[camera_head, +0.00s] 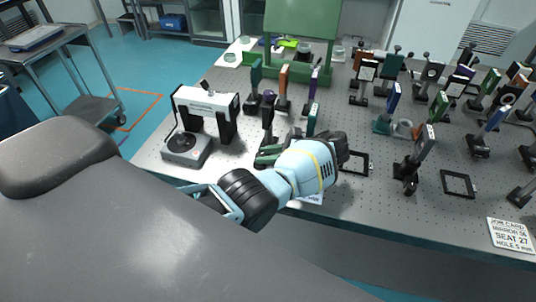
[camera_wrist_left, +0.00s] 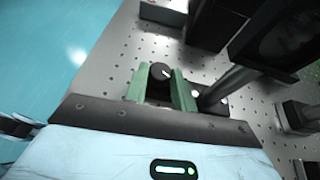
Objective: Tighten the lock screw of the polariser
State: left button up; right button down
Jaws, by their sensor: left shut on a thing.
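My left gripper (camera_head: 267,154) is low over the front left part of the optical table (camera_head: 235,178). In the left wrist view its two green fingers (camera_wrist_left: 162,88) stand on either side of a small round black knob (camera_wrist_left: 160,72) with a white mark, the lock screw. The gripper is shut on this knob. A dark post (camera_wrist_left: 228,84) rises just right of the fingers. In the head view the knob is hidden by the gripper, and a dark upright mount (camera_head: 268,116) stands just behind it. Which optic is the polariser I cannot tell. My right gripper is not in view.
A white bridge-shaped instrument (camera_head: 206,100) and a grey box with a black disc (camera_head: 187,147) stand to the left. Several post-mounted optics crowd the right side, including a tall one (camera_head: 415,160). Flat black frames (camera_head: 458,183) and a printed card (camera_head: 510,235) lie near the front.

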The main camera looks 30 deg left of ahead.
pick_arm(q)
jog(key=shift+a, duration=0.15)
jog(key=o, duration=1)
jog(key=shift+m+t+y, duration=0.3)
jog(key=shift+m+t, duration=0.1)
